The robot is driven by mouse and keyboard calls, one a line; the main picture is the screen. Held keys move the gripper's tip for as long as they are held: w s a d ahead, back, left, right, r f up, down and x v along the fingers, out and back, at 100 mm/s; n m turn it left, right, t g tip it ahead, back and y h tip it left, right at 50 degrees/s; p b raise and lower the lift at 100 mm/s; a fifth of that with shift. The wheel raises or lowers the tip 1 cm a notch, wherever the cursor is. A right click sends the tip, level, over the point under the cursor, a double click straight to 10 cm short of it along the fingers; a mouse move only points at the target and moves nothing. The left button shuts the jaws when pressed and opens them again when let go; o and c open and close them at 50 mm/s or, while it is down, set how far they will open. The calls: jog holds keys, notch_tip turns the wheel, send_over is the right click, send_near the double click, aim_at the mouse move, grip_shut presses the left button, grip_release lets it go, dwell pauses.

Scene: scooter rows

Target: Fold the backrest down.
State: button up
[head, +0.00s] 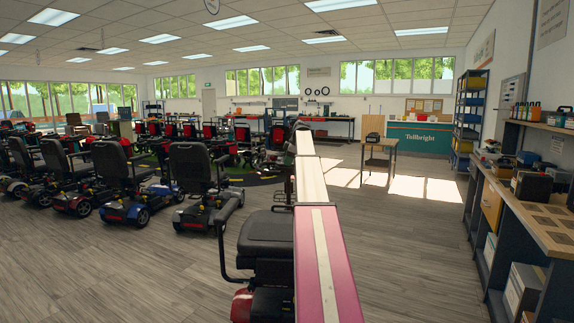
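A red-based scooter (262,306) stands in the near middle, cut off by the bottom edge. Its dark padded seat part (266,236) shows a broad upper face, with a bent black armrest (224,262) at its left. A pink and cream beam hides the scooter's right side. I cannot tell whether the pad is the backrest or the seat cushion, nor the backrest's angle. No gripper fingers can be made out, and none are seen touching the scooter.
Scooters with upright black backrests, such as this near one (196,167), stand in rows at left. A small table (379,148) and a green counter (420,139) are beyond. A workbench (541,222) lines the right wall. Floor between the beam and workbench is clear.

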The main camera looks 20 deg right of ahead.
jog(key=shift+w+d+r, duration=0.3)
jog(key=shift+d+r, duration=0.3)
jog(key=shift+r, duration=0.25)
jog(key=s+a+f+m+g, duration=0.1)
jog(key=s+a+f+m, duration=0.1)
jog(key=s+a+f, duration=0.6)
jog(key=s+a+f+m+h, duration=0.1)
jog(key=s+a+f+m, duration=0.1)
jog(key=a+f, duration=0.65)
jog(key=s+a+f+m+g, duration=0.15)
jog(key=s+a+f, duration=0.35)
jog(key=f, duration=0.7)
jog(key=s+a+f+m, duration=0.2)
jog(key=s+a+f, duration=0.3)
jog(key=s, duration=0.5)
jog(key=s+a+f+m+g+h, duration=0.1)
jog(key=s+a+f+m, duration=0.2)
jog(key=s+a+f, duration=0.3)
jog(key=s+a+f+m+h, duration=0.1)
jog(key=s+a+f, duration=0.4)
jog(key=s, duration=0.9)
notch_tip(320, 180, down, 4)
jog(key=shift+a+r+m, duration=0.15)
jog(key=shift+r+m, duration=0.1)
jog(key=shift+m, duration=0.4)
jog(key=shift+a+g, duration=0.1)
jog(key=shift+g, duration=0.15)
